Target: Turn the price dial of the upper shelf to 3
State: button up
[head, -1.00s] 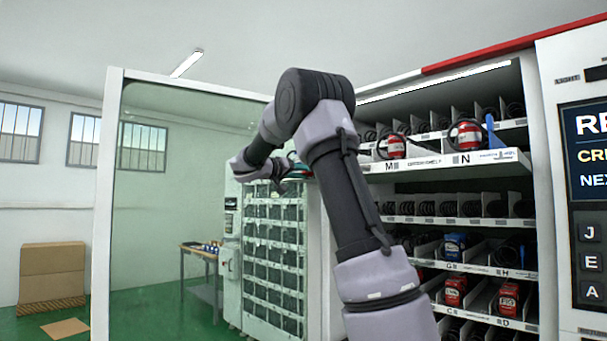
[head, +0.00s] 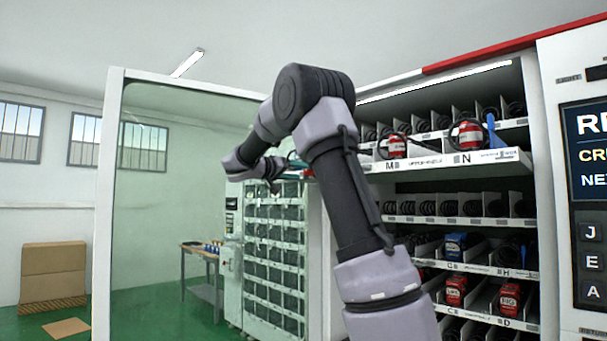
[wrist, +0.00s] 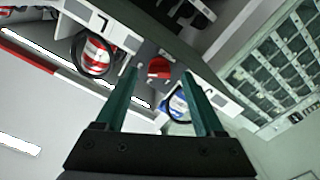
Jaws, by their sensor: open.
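The upper shelf (head: 450,161) is pulled out of the open vending machine in the head view, with labels M and N on its white front edge. My arm hides its left end there. In the wrist view, the tilted shelf edge (wrist: 130,40) lies beyond my gripper (wrist: 159,73). My gripper's teal fingers are apart and nothing is between them at the base. A red rounded object (wrist: 158,68) shows between the fingertips, near the shelf front. I cannot tell whether it is the price dial or touches a finger, and no dial number is readable.
Red products (head: 396,146) stand in black coils on the upper shelf. A blue item (wrist: 178,105) is near the right finger in the wrist view. Lower shelves (head: 480,265) hold more products. The open glass door (head: 150,200) stands left of my arm.

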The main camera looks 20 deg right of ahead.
jog(key=v, duration=0.8)
jog(key=shift+a, duration=0.1)
jog(key=s+d+f+n+g+y, duration=0.1)
jog(key=s+d+f+y, duration=0.2)
jog(key=s+f+y, duration=0.4)
jog(key=s+d+f+n+g+y, duration=0.1)
jog(key=s+d+f+n+y, duration=0.1)
jog(key=s+f, duration=0.5)
jog(key=s+a+f+t+y, duration=0.1)
jog(key=s+a+f+y, duration=0.1)
jog(key=s, duration=0.4)
jog(key=s+a+f+t+y, duration=0.1)
jog(key=s+a+f+y, duration=0.1)
jog(key=s+a+y, duration=0.2)
jog(key=s+a+f+n+t+y, duration=0.1)
jog(key=s+a+f+y, duration=0.1)
jog(key=s+a+y, duration=0.2)
jog(key=s+a, duration=0.3)
jog(key=s, duration=0.2)
jog(key=shift+a+f, duration=0.2)
jog(key=shift+f, duration=0.05)
